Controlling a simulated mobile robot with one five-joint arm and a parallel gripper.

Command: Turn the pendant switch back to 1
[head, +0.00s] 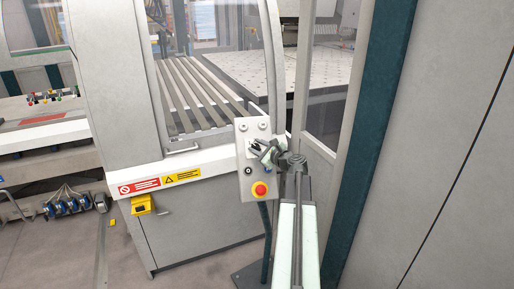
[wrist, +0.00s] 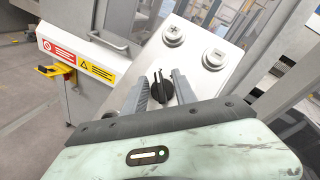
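The pendant (head: 243,164) is a light grey box on a dark post, tilted in the wrist view. Its black rotary switch (wrist: 161,91) sits on the panel face, its narrow grip pointing toward the picture's top. In the wrist view my gripper (wrist: 160,77) is open, one grey finger on each side of the switch, with gaps showing. I cannot tell how deep the fingertips reach. In the head view my gripper (head: 258,148) is in front of the panel's middle and hides the switch. The position marks around the switch are not readable.
The machine's slatted table (head: 195,95) lies behind. A grey cabinet wall (head: 435,150) closes off the right.

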